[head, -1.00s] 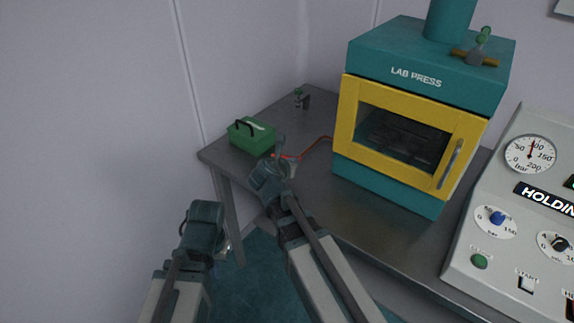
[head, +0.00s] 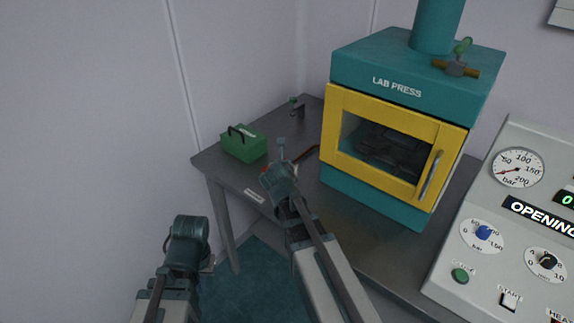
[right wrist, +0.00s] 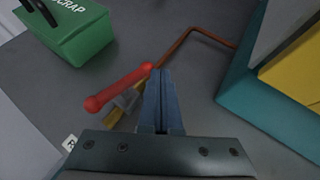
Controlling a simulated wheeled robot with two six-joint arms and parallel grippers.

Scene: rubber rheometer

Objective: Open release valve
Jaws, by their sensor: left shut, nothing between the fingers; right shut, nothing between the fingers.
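The release valve has a red handle (right wrist: 120,88) over a brass body (right wrist: 139,87) on a copper pipe (right wrist: 190,33). In the right wrist view the handle lies roughly in line with the pipe. My right gripper (right wrist: 161,80) is shut and empty, just right of the handle; I cannot tell if they touch. In the head view my right wrist hides most of the valve, and only a bit of red handle (head: 264,170) shows. My left gripper (head: 207,265) is shut and empty, off the table's front left side.
A green scrap box (head: 244,147) stands on the grey table (head: 325,207), left of the valve. The teal lab press (head: 376,203) with its shut yellow door (head: 333,115) stands to the right. A control panel (head: 468,205) reads OPENING, its gauge (head: 517,168) needle low.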

